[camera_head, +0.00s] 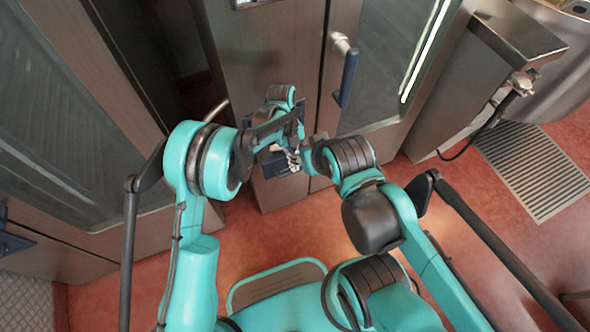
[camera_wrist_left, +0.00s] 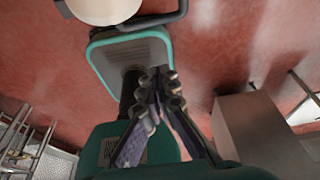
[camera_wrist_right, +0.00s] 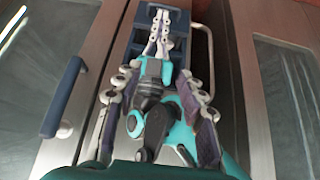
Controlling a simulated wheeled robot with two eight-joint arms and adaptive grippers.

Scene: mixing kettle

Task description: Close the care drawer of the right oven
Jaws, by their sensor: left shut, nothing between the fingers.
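A dark blue, ladder-like part, seemingly the care drawer (camera_wrist_right: 118,78), shows at the low front of the brown oven cabinet in the right wrist view. In the head view its dark blue edge (camera_head: 269,168) is mostly behind my arms; how far it stands out I cannot tell. My left gripper (camera_head: 292,158) is shut and empty in front of it. Its closed fingertips show in the left wrist view (camera_wrist_left: 160,75), with my base beyond. My right gripper (camera_wrist_right: 155,95) is open, its fingers spread to either side of my left gripper in its view.
The right oven's glass door (camera_head: 400,65) has a dark blue handle (camera_head: 347,80). Another glass-doored oven (camera_head: 70,120) stands at left. A floor grate (camera_head: 535,165) and a steel unit (camera_head: 520,30) are at right. Red floor (camera_head: 240,235) is clear before my base.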

